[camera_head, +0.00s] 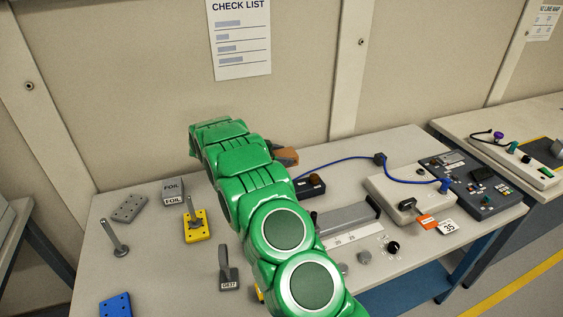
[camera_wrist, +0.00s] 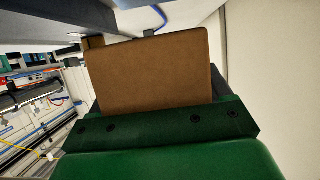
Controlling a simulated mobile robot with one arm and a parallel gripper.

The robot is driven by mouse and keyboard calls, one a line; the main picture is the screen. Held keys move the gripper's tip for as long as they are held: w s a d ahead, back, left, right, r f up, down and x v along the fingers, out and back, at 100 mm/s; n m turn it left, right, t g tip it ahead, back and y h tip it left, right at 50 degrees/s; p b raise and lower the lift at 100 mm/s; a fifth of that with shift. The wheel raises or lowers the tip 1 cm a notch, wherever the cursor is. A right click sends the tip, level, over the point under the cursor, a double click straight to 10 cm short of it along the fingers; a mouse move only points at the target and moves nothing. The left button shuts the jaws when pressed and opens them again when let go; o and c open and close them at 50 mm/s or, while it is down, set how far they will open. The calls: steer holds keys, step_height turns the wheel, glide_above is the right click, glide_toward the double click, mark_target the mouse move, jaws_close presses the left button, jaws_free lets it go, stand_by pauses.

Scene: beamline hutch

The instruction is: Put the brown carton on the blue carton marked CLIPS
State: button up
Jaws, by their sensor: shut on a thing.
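The brown carton (camera_wrist: 148,72) fills the middle of the wrist view, shut in my gripper (camera_wrist: 158,96); the fingertips are mostly hidden by it.
The bench (camera_head: 150,240) holds a grey FOIL carton (camera_head: 173,190), a yellow base with a post (camera_head: 198,228), a grey-handled block (camera_head: 229,272), a blue plate (camera_head: 116,305) and a controller box (camera_head: 405,195) with a blue cable (camera_head: 335,162). A wall stands close behind.

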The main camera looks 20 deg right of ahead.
mark_target(280, 154)
step_height(280, 154, up, 6)
steer(key=shift+r, duration=0.15)
steer(key=shift+a+r, duration=0.25)
steer(key=shift+a, duration=0.05)
steer(key=shift+v, duration=0.8)
steer(key=shift+a+f, duration=0.3)
steer(key=shift+a, duration=0.1)
steer(key=shift+f, duration=0.4)
step_height(280, 154, down, 9)
steer(key=shift+r, duration=0.1)
steer(key=shift+f, duration=0.2)
steer(key=o, duration=1.3)
